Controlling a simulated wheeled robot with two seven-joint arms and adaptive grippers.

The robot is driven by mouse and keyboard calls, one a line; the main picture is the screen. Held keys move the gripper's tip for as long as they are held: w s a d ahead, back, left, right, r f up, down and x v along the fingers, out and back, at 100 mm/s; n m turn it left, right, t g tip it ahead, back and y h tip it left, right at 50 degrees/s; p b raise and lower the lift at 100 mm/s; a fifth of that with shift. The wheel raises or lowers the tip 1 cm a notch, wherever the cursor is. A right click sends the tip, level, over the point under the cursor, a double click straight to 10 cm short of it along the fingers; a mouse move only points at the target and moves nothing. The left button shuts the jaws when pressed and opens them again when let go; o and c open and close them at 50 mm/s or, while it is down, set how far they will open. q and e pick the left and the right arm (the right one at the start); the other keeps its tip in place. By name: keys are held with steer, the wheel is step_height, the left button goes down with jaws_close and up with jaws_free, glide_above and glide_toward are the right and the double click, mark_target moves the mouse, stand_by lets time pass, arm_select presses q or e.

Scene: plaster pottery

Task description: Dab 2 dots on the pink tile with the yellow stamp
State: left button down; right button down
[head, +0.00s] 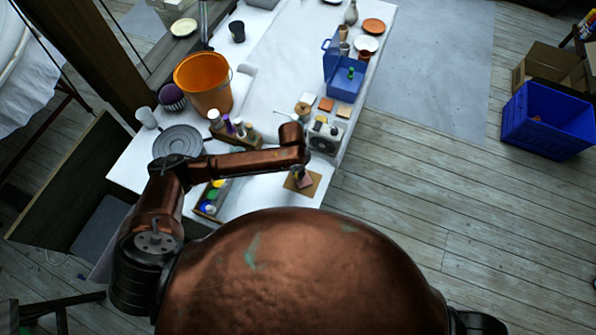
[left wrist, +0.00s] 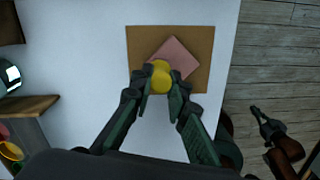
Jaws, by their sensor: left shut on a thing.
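The pink tile (left wrist: 182,52) lies on a brown board (left wrist: 140,38) on the white table; in the head view the board (head: 290,185) is at the table's front right and my arm hides most of the tile. My left gripper (left wrist: 159,88) is shut on the yellow stamp (left wrist: 159,77), which covers the tile's lower left corner from the wrist camera. I cannot tell whether the stamp touches the tile. No dots show on the visible part of the tile. A dark gripper, seemingly my right one (left wrist: 262,118), is over the floor; its jaws are unclear.
An orange bucket (head: 204,88), a grey round disc (head: 178,141), a wooden rack of bottles (head: 243,137) and a tray of paint pots (head: 210,197) stand left of the board. A blue toolbox (head: 343,80) stands farther back. The table's right edge is close to the board.

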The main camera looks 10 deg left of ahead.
arm_select(q)
steer(key=shift+w+r, duration=0.1)
stand_by(0.4)
stand_by(0.4)
steer(key=shift+f, duration=0.35)
stand_by(0.6)
stand_by(0.5)
step_height(320, 180, up, 5)
steer(key=p, duration=0.4)
steer(key=shift+f+p, duration=0.2)
steer(key=shift+p, duration=0.2)
steer(key=shift+f, duration=0.1)
stand_by(0.3)
steer(key=shift+f, duration=0.15)
